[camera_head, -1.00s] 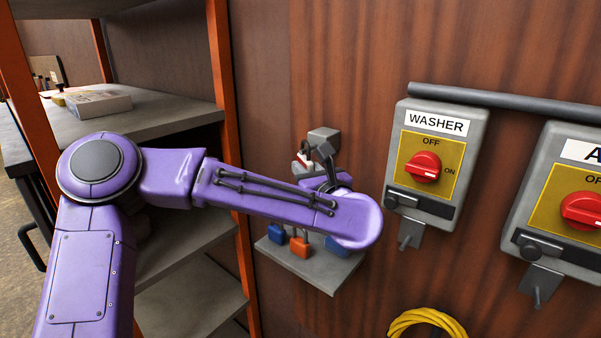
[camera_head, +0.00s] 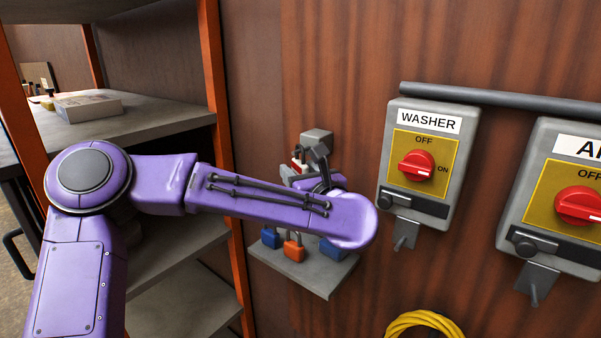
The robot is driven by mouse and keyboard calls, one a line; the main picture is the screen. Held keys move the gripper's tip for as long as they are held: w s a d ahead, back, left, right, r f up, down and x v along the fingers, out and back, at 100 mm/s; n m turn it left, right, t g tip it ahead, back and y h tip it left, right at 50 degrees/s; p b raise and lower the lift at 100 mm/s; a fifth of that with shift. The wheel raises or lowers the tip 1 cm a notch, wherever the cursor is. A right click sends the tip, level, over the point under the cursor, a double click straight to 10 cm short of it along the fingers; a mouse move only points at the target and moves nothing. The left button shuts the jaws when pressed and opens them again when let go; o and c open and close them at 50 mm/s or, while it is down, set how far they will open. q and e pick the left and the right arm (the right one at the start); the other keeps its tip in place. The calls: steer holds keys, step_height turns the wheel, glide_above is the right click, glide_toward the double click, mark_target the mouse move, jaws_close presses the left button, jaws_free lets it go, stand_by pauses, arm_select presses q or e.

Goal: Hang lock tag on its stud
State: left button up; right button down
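My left gripper (camera_head: 320,158) shows only in part beyond my purple forearm, close to the wall. I cannot tell whether its fingers are open or shut. A small red and white piece (camera_head: 297,164), possibly the lock tag, is beside the gripper, just below a grey block (camera_head: 316,137) on the wall. I cannot tell whether it is held or hanging. Which stud belongs to the tag is not clear; part of this area is hidden by my arm. My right gripper is out of view.
A grey wall shelf (camera_head: 305,268) below my forearm carries blue (camera_head: 270,238) and orange padlocks (camera_head: 293,248). The WASHER switch box (camera_head: 430,165) and another switch box (camera_head: 565,195) are at right. A yellow coil (camera_head: 425,325) hangs below. Shelving (camera_head: 165,130) stands left.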

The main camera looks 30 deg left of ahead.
arm_select(q)
steer(key=shift+s+d+f+b, duration=0.1)
steer(key=shift+s+d+b, duration=0.05)
steer(key=shift+d+b, duration=0.2)
steer(key=b+v, duration=0.4)
steer(key=v, duration=0.5)
steer(key=shift+s+d, duration=0.25)
steer(key=shift+s, duration=0.1)
